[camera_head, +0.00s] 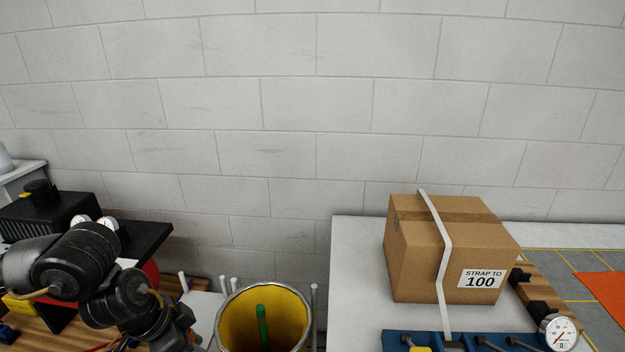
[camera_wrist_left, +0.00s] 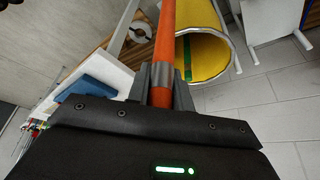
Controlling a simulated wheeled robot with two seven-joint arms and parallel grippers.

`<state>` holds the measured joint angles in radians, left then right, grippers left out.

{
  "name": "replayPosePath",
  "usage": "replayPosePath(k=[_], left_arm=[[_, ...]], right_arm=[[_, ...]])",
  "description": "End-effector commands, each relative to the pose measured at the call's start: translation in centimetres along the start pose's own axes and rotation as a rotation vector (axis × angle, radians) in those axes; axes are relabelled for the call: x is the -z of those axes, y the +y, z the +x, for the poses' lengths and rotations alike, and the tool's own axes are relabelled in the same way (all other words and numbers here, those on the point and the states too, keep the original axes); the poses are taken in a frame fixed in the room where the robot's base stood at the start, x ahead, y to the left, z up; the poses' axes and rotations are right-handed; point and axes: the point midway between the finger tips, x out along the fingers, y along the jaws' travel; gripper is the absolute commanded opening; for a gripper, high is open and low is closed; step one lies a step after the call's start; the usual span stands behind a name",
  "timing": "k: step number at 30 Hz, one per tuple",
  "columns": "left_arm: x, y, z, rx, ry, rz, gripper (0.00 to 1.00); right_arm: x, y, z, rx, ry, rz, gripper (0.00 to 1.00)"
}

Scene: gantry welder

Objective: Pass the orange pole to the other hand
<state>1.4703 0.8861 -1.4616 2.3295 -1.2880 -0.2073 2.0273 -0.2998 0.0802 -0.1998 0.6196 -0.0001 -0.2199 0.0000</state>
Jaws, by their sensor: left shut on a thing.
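The orange pole (camera_wrist_left: 165,40) shows in the left wrist view, running up and away from between the fingers of my left gripper (camera_wrist_left: 160,85). The left gripper is shut on it. In the head view my left arm comes in at the lower left, and its gripper and the pole are below or outside the picture. The pole passes in front of or beside the yellow-lined bin in the wrist view; I cannot tell how far apart they are. My right gripper is in neither view.
A round yellow-lined bin (camera_head: 237,317) with a green stick (camera_head: 262,327) inside stands at the bottom centre. A strapped cardboard box (camera_head: 415,265) sits on a white table (camera_head: 358,270) at right, near a dial gauge (camera_head: 561,333). A black machine (camera_head: 45,219) stands at left.

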Motion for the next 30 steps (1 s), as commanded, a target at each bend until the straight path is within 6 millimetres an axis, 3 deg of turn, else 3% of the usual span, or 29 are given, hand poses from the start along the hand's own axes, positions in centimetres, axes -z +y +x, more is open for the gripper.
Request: replayPosePath(k=[3,19,23,30], left_arm=[[0.9,-0.7,-0.1,-0.001,0.003,0.007,0.0],[2.3,-0.6,-0.6,-0.008,0.003,0.017,0.0],[4.7,0.4,-0.6,-0.017,0.004,0.041,0.0],[11.5,3.0,-0.7,-0.045,0.004,0.106,0.0]], right_arm=[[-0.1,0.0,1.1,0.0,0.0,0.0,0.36],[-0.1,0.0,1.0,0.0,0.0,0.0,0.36],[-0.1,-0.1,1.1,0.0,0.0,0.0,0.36],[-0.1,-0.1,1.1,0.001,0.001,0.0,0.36]])
